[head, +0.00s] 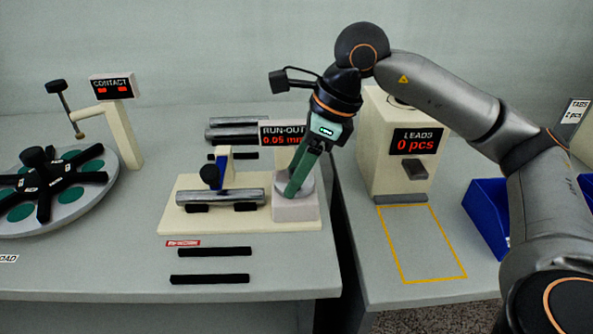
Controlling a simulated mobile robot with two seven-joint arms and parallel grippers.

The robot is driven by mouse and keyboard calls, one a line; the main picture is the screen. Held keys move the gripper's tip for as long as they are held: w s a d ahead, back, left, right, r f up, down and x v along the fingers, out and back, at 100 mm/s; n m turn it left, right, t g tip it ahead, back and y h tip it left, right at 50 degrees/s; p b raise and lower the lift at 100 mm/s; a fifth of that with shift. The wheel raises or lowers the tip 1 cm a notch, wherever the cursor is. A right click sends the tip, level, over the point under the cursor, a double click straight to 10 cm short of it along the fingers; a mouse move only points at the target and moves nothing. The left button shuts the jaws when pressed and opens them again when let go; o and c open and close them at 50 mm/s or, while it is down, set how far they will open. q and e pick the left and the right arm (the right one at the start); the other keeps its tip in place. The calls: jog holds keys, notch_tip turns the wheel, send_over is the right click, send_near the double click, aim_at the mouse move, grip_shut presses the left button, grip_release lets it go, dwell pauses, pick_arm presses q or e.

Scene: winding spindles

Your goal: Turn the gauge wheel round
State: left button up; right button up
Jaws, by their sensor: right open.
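The run-out gauge has a cream base (172,218), with a steel spindle (225,196) lying across black supports. A blue post with a black knob (210,176) stands behind the spindle. At the spindle's right end, a pale block (296,209) carries a pale round part (308,184), which appears to be the gauge wheel. My right gripper (291,192) is open, its green fingers pointing down in front of this round part and hiding much of it. Whether the fingers touch it, I cannot tell. My left gripper is out of view.
The run-out display (282,136) reads 0.05 mm. Steel spindles (232,131) lie behind the gauge; empty black rests (210,279) are in front. A round turntable (75,208) is at left. The LEADS machine (380,150) and blue bin (484,225) are right, past a table gap.

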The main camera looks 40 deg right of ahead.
grip_shut()
dwell(0.4)
